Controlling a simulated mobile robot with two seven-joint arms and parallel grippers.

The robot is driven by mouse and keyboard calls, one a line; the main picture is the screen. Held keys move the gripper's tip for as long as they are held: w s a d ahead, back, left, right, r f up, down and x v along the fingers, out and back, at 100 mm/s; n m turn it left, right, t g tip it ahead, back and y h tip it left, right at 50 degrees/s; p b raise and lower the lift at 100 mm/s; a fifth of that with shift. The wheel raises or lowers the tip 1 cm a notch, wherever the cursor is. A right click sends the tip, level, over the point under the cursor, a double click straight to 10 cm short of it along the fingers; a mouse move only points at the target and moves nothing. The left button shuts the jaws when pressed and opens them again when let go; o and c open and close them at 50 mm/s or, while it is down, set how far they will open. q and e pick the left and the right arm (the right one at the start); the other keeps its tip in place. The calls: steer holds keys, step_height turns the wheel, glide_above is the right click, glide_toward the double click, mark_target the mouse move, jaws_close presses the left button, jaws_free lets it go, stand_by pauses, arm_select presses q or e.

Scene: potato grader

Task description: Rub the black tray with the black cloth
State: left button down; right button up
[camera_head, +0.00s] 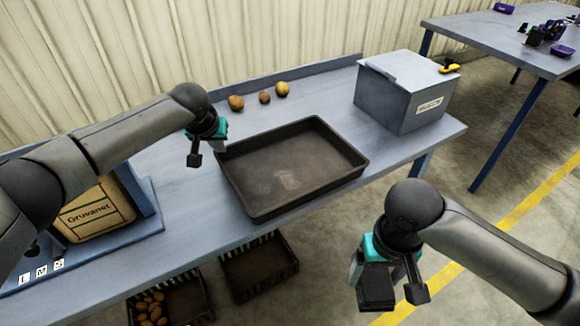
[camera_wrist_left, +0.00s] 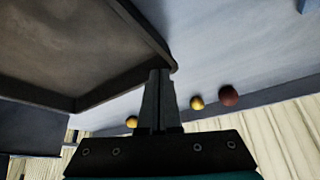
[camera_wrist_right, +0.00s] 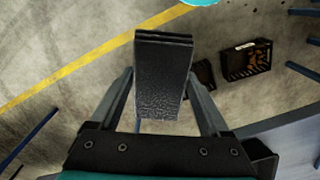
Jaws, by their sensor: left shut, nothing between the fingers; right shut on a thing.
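The black tray (camera_head: 262,206) lies on the blue-grey bench, with brownish dirt and a paler smudge on its floor. Its corner and wall also show in the left wrist view (camera_wrist_left: 120,85). My left gripper (camera_head: 194,159) is shut and empty, just off the tray's left back corner. My right gripper (camera_head: 393,293) is shut on the black cloth (camera_head: 375,287), a folded dark pad, held in the air over the floor in front of the bench. The cloth fills the space between the fingers in the right wrist view (camera_wrist_right: 163,80).
Three potatoes (camera_head: 265,98) lie behind the tray. A Gruvanel sack (camera_head: 95,212) is at left. Crates (camera_head: 252,270), one with potatoes, sit below. Another table (camera_head: 495,38) stands at the back right.

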arm_select(q)
steer(key=shift+f, duration=0.55)
arm_select(e)
steer(key=shift+f, duration=0.1)
stand_by(0.3)
arm_select(q)
steer(key=shift+r, duration=0.15)
